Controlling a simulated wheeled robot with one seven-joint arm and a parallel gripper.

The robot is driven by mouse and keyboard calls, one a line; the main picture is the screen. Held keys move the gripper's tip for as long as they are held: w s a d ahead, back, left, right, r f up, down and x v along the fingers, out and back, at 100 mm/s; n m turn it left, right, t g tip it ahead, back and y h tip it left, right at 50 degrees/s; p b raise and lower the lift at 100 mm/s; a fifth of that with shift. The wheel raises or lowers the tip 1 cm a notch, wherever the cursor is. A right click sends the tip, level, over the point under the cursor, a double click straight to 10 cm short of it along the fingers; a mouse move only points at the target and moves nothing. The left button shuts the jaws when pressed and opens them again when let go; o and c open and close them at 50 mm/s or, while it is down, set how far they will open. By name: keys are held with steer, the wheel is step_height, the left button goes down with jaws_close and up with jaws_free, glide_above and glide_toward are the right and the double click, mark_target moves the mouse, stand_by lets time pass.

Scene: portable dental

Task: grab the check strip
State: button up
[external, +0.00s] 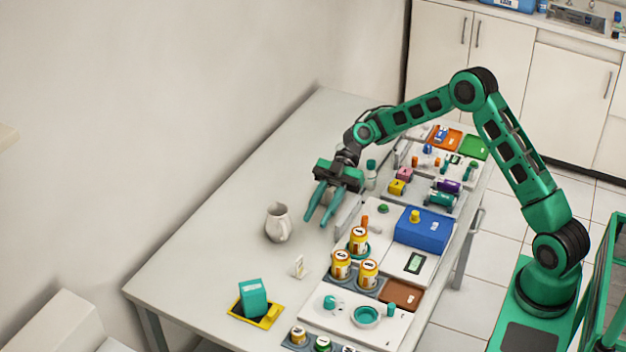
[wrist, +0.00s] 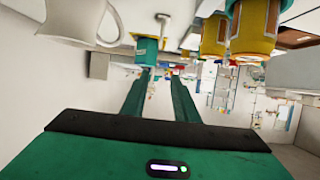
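A small white upright piece (external: 298,266) with a faint yellowish mark stands on the table, between the white pitcher and the orange-and-white jars. It may be the check strip, but it is too small to be sure. My gripper (external: 318,222) is above the table, up and to the right of that piece in the external view, beside the pitcher. Its two green fingers are spread apart with nothing between them. The fingers also show spread in the wrist view (wrist: 161,76). I cannot make out the strip for certain in the wrist view.
A white pitcher (external: 278,223) stands left of my gripper. Orange-and-white jars (external: 341,265) and a blue box (external: 423,231) stand on the right. A teal box (external: 253,298) sits on a yellow tray (external: 236,309) in front. The table's left side is clear.

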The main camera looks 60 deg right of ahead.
glide_toward(302, 261)
steer(key=shift+s+a+f, duration=0.1)
steer(key=shift+a+f, duration=0.2)
steer(key=shift+f, duration=0.1)
steer(key=x, duration=0.5)
steer(key=shift+f, duration=0.1)
steer(key=shift+w+x, duration=0.15)
steer(key=shift+x, duration=1.2)
steer(key=shift+w+x, duration=0.2)
steer(key=shift+x, duration=1.2)
steer(key=shift+d+f, duration=0.15)
jaws_close()
